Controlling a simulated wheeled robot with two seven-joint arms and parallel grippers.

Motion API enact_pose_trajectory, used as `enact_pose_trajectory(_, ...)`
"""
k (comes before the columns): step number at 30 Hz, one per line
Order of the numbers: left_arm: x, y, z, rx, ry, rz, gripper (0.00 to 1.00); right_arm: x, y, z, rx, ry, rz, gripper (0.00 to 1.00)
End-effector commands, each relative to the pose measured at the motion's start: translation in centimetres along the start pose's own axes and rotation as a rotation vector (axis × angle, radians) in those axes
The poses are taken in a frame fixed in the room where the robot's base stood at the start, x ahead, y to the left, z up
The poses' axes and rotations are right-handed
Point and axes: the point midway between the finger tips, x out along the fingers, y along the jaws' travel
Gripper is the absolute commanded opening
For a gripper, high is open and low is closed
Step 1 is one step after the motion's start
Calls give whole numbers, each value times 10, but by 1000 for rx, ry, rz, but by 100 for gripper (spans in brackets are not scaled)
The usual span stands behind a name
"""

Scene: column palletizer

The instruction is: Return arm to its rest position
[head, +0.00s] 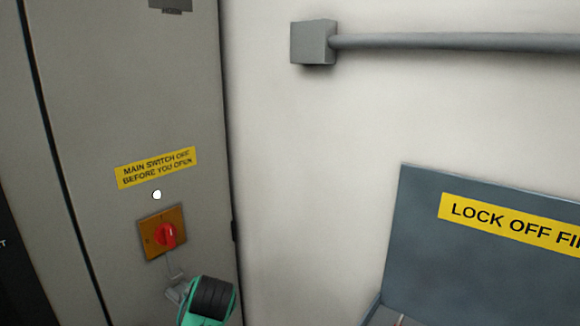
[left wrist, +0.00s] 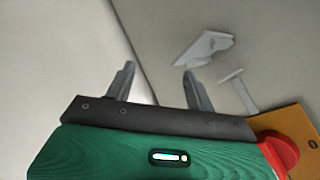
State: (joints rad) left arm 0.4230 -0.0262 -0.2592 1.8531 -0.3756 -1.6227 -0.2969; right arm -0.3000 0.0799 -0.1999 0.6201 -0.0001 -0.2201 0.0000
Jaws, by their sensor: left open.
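My left gripper (head: 178,291), with a green body and black band, shows at the bottom of the head view, just below and right of the red rotary switch (head: 166,236). In the left wrist view the fingers of my left gripper (left wrist: 158,82) stand apart with nothing between them. The red switch (left wrist: 280,151) shows at the right edge there, beside the green body. A small pale grey piece (head: 174,272) hangs below the switch plate in the head view; I cannot tell what it is. My right gripper is not in view.
The switch sits on an orange plate (head: 151,245) on a grey cabinet door (head: 110,90), under a yellow label (head: 157,167). A grey rail (head: 450,41) runs along the pale wall. A dark grey panel (head: 425,220) with a yellow sign stands at right. The wall between is bare.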

Motion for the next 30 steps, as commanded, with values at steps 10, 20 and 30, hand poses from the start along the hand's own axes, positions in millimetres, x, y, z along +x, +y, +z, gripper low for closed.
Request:
enact_pose_trajectory(10, 0, 66, 148, -106, -95, 169, 55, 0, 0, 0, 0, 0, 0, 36)
enact_pose_trajectory(20, -48, 112, 277, -210, -197, 308, 55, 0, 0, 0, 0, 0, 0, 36)
enact_pose_trajectory(30, -99, 130, 344, -275, -267, 391, 55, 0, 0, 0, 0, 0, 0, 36)
